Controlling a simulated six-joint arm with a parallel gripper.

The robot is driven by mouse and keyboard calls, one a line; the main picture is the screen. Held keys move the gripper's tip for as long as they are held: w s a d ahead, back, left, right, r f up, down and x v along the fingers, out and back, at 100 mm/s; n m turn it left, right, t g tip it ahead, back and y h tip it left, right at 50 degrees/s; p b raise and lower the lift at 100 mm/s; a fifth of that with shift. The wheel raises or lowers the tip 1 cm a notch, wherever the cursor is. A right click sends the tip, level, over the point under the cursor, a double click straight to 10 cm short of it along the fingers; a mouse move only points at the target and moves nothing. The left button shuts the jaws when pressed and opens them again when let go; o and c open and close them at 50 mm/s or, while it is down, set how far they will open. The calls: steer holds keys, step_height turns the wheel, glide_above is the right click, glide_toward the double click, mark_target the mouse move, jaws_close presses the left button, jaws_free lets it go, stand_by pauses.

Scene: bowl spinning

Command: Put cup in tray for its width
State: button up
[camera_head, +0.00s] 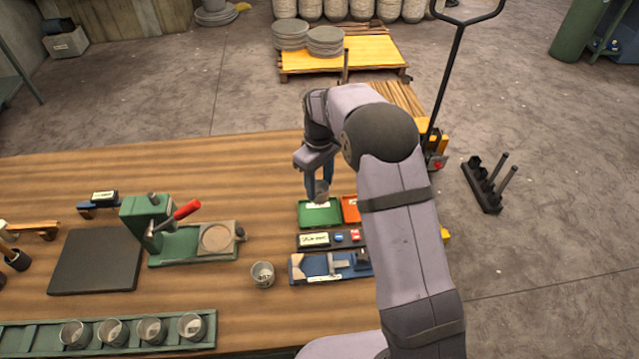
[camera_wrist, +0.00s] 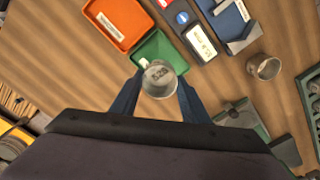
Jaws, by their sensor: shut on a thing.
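My gripper (camera_head: 319,184) is shut on a grey metal cup (camera_wrist: 158,78), with a finger on either side of it. Dark number-like marks show on the cup, but I cannot read them surely. In the head view the held cup (camera_head: 322,195) is over or at the far part of the green tray (camera_head: 318,221); I cannot tell how high. The green tray (camera_wrist: 150,50) lies beyond the cup in the wrist view. An orange tray (camera_wrist: 118,22) lies beside it, partly hidden by my arm in the head view (camera_head: 349,211).
A blue gauge (camera_head: 325,270) and a dark box with a label (camera_head: 314,240) lie near the trays. A loose cup (camera_head: 262,275) stands left of the gauge. A green press (camera_head: 180,238) with a red handle stands further left. Several cups sit in a green rack (camera_head: 35,336).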

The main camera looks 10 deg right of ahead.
steer(key=shift+f+b, duration=1.65)
steer(key=shift+f, duration=0.5)
steer(key=shift+f+b, duration=0.5)
steer(key=shift+f, duration=0.75)
steer(key=shift+f, duration=0.3)
steer(key=o, duration=1.2)
steer(key=shift+r, duration=0.1)
steer(key=shift+r+p, duration=2.95)
steer(key=shift+r, duration=1)
